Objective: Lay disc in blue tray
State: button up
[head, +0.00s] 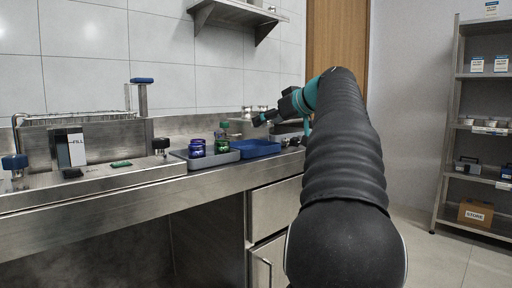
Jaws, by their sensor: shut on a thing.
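The blue tray (262,149) lies on the steel counter, right of a grey tray. My gripper (258,120) is above the blue tray, near the wall, pointing left. It is shut on a small dark thing at its fingertips, which I take to be the disc. The disc's outline is too small to make out against the jaws. I see no other disc on the counter. The blue tray's visible floor looks empty; the far right side is partly hidden.
A grey tray (216,161) beside the blue tray holds several purple and green jars (222,146). A wall shelf (237,17) hangs above. A storage rack (455,130) stands at right.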

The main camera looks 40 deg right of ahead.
jog(key=x, duration=0.7)
jog(key=shift+d+f, duration=0.4)
jog(key=shift+f, duration=0.1)
jog(key=shift+w+f+b, duration=0.1)
jog(key=shift+f+b, duration=0.7)
jog(key=shift+f, duration=1.25)
jog(key=shift+f, duration=0.1)
jog(key=o, duration=1.4)
jog(key=shift+c, duration=0.2)
jog(key=v, duration=1.2)
